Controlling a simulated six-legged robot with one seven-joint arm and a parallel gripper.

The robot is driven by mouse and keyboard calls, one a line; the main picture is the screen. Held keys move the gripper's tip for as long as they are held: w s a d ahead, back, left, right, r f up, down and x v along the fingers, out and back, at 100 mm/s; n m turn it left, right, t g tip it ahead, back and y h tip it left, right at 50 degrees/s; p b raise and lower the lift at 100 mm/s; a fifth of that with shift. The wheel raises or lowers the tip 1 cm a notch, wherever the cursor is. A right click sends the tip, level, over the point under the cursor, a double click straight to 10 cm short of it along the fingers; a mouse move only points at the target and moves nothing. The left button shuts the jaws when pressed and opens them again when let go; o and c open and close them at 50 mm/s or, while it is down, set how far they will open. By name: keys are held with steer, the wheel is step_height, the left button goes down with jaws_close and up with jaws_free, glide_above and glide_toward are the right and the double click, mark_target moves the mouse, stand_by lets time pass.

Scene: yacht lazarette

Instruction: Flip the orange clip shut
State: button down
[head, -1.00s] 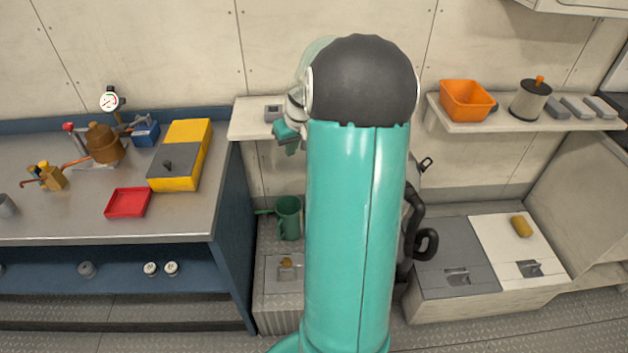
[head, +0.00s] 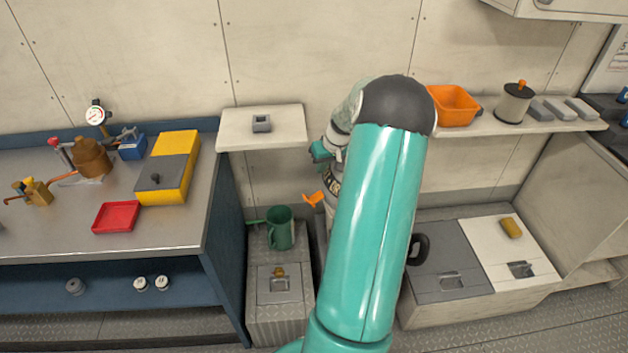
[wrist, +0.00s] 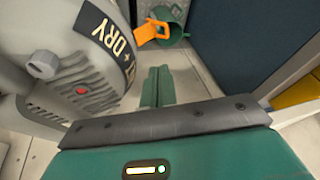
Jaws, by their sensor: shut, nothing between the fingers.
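The orange clip (head: 314,200) sticks out to the left from beside my arm in the head view. In the wrist view the orange clip (wrist: 152,32) stands out from the edge of a grey rounded body (wrist: 75,70) with a dark band lettered "+ DRY". My gripper (wrist: 158,72) is shut and empty. Its green fingers point towards the clip and appear apart from it, a little below it in the wrist picture. In the head view my gripper (head: 320,152) shows above the clip, partly hidden. My arm hides most of the grey body there.
A green jug (head: 280,228) stands on a metal box left of the clip. A small shelf (head: 285,128) with a grey block (head: 261,123) is on the wall above. A blue workbench (head: 225,200) stands at the left, a low locker (head: 440,245) at the right.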

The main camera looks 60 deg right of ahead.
glide_above(305, 197)
steer(key=s+d, duration=0.2)
step_height(305, 197, down, 9)
steer(key=shift+w+a+f, duration=0.25)
steer(key=shift+a+f, duration=0.2)
steer(key=shift+f, duration=0.35)
steer(key=shift+w+a+f, duration=0.25)
steer(key=shift+a+f, duration=0.15)
steer(key=shift+f, duration=0.4)
